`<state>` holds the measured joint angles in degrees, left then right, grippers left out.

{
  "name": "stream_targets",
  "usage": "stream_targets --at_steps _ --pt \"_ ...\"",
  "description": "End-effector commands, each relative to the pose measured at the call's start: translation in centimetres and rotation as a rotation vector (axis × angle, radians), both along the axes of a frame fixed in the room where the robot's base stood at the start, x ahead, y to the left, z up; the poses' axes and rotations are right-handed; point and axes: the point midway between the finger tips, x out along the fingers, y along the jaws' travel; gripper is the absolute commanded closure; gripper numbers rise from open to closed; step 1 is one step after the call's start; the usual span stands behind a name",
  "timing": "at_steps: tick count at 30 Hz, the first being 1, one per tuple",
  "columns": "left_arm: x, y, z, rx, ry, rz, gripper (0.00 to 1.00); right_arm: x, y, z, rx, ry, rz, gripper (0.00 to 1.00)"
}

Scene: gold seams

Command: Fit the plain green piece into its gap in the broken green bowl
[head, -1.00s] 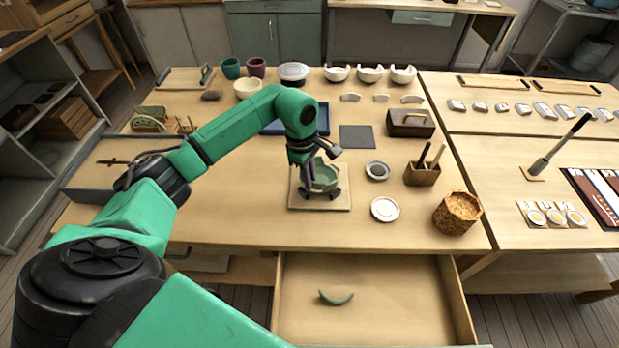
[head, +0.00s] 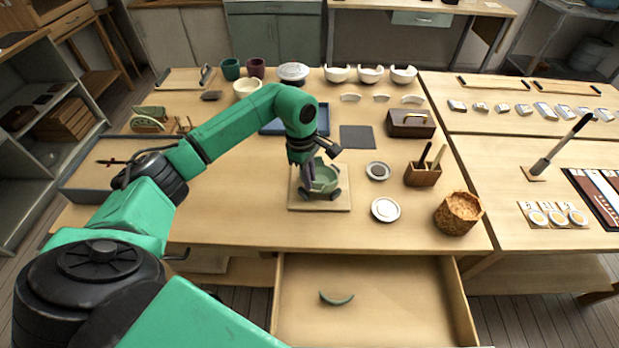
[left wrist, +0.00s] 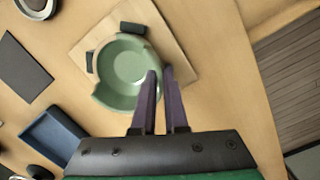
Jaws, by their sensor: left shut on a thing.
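The broken green bowl (head: 325,181) sits between dark pads on a light wooden board (head: 340,205). In the left wrist view the bowl (left wrist: 125,68) shows its open inside and an uneven rim at the lower left. My left gripper (head: 309,182) is at the bowl's left side, fingers pointing down. In the left wrist view its fingertips (left wrist: 161,72) are at the bowl's rim, shut on what appears to be the plain green piece, mostly hidden between the fingers. I cannot tell how closely it seats. A curved green piece (head: 337,299) lies in the open drawer. My right gripper is not in view.
The open drawer (head: 400,290) juts out at the front. White dishes (head: 385,209), a brush holder (head: 422,174) and a cork-like container (head: 458,213) stand to the right. A blue tray (head: 268,128) and dark mat (head: 356,137) lie behind the bowl. The front left tabletop is clear.

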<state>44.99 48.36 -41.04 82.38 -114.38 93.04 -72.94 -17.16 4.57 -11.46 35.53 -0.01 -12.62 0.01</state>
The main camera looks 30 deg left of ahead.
Motion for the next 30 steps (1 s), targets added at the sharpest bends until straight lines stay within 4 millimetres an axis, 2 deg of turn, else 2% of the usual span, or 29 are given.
stream_targets --at_steps 30 --pt "0.0 -0.01 -0.71 0.001 -0.001 0.0 1.0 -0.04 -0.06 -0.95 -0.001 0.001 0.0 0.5"
